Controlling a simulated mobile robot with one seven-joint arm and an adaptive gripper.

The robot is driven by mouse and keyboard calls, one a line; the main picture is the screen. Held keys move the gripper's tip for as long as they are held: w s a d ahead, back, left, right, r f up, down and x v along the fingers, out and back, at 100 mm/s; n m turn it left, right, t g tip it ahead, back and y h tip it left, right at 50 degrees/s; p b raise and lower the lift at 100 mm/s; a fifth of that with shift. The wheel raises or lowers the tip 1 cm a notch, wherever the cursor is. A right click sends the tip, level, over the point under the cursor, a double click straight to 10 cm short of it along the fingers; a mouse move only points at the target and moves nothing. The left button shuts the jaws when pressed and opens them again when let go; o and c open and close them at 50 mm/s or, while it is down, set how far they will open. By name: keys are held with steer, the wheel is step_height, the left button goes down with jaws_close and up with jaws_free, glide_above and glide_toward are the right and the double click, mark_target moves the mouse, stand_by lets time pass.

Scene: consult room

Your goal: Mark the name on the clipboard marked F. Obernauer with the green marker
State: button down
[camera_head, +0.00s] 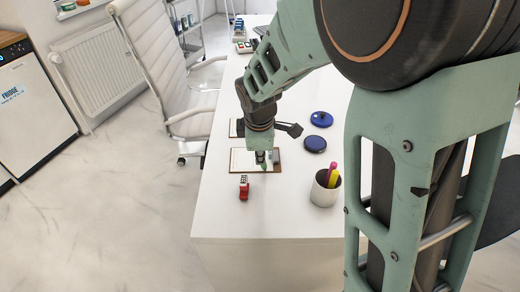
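My gripper (264,158) points down over the near clipboard (236,172), a brown board with a white sheet, on the white desk. A second clipboard (234,128) lies just behind, partly hidden by my arm. The names on the sheets are too small to read.
A white cup (323,192) with pink and yellow markers stands right of the near clipboard. Two blue round items (315,143) lie behind the cup. A small red object (244,188) stands near the desk's (222,215) left front. A white chair (165,70) stands at the left.

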steer(key=w+p, duration=0.3)
steer(key=w, duration=0.7)
steer(key=shift+w+a, duration=0.2)
steer(key=shift+w, duration=0.05)
stand_by(0.8)
step_height(320, 180, up, 6)
steer(key=p, duration=0.4)
stand_by(0.4)
step_height(320, 180, up, 3)
steer(key=shift+p, duration=1.2)
